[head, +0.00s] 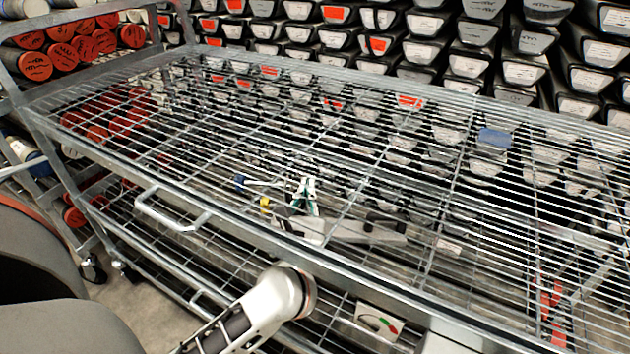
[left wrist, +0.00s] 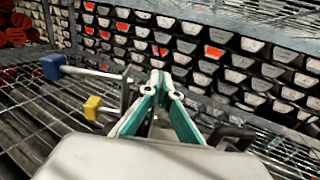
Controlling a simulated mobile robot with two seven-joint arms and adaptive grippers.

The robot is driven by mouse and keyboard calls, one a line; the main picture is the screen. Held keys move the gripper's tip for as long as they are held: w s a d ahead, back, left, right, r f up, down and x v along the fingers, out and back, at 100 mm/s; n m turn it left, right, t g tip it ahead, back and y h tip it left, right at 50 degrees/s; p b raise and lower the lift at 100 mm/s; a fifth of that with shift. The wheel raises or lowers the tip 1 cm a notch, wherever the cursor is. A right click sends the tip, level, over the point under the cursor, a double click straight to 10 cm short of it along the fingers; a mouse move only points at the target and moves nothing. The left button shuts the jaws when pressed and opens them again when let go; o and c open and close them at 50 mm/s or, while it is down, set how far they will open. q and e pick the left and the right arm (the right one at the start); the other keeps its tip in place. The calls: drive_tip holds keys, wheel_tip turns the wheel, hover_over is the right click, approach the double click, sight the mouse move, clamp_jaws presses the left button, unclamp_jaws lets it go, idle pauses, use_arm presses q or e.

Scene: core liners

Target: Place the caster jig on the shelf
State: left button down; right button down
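The caster jig shows in the left wrist view as a dark frame with rods ending in a blue knob (left wrist: 52,67) and a yellow knob (left wrist: 92,107). In the head view its blue knob (head: 240,183) shows through the upper wire deck. My left gripper (head: 307,190) has teal-padded fingers, close together at the tips in the left wrist view (left wrist: 161,80). It appears shut on the jig's dark frame, whose grasped part is mostly hidden by the fingers. Gripper and jig are under the upper deck of the wire shelf (head: 255,236). Whether the jig touches the lower deck is unclear. My right gripper is not in view.
The shelf's front rail and a bar handle (head: 165,215) lie above and left of my left arm. A lower wire deck (left wrist: 25,95) lies beneath. Stacked core trays (head: 470,65) fill the back.

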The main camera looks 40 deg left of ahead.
use_arm(q)
drive_tip(key=w, duration=0.2)
drive_tip(key=w+a, duration=0.1)
drive_tip(key=shift+w+f+b, duration=0.1)
drive_tip(key=shift+w+b, duration=0.3)
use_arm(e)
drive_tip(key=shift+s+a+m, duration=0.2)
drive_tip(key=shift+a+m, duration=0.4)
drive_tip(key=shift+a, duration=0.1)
use_arm(q)
drive_tip(key=shift+f, duration=0.15)
drive_tip(key=c, duration=2.3)
unclamp_jaws()
drive_tip(key=shift+f, duration=0.1)
